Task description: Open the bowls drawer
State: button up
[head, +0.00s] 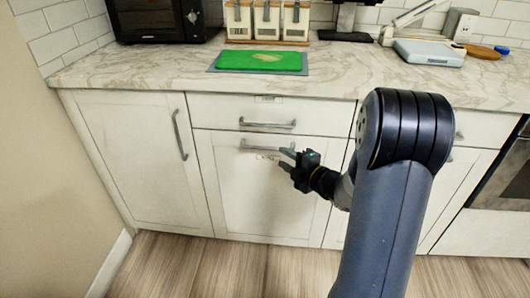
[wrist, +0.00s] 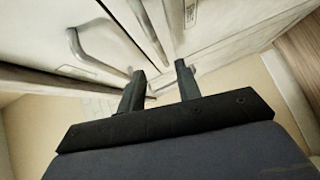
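The white cabinet has a shallow upper drawer (head: 228,114) with a horizontal metal handle (head: 267,124). A taller front (head: 250,195) below it has its own horizontal handle (head: 265,148). Both look shut. Each front carries a small label, too small to read, so I cannot tell which is the bowls drawer. My gripper (head: 287,157) is at the right end of the lower handle. In the wrist view my gripper (wrist: 160,74) has its two fingers apart. A metal bar handle (wrist: 147,28) runs toward the gap between the fingertips; I cannot tell if they touch it.
A cabinet door (head: 135,160) with a vertical handle is at the left, beside the wall. The counter (head: 190,70) above holds a green board (head: 259,61), canisters (head: 268,20) and a scale (head: 430,52). An oven (head: 505,180) is at the right. The wooden floor (head: 210,265) in front is clear.

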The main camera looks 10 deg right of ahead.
aim_at(269, 149)
jog(key=b+x, duration=0.1)
jog(key=x, duration=0.8)
jog(key=shift+c, duration=0.3)
grip_shut()
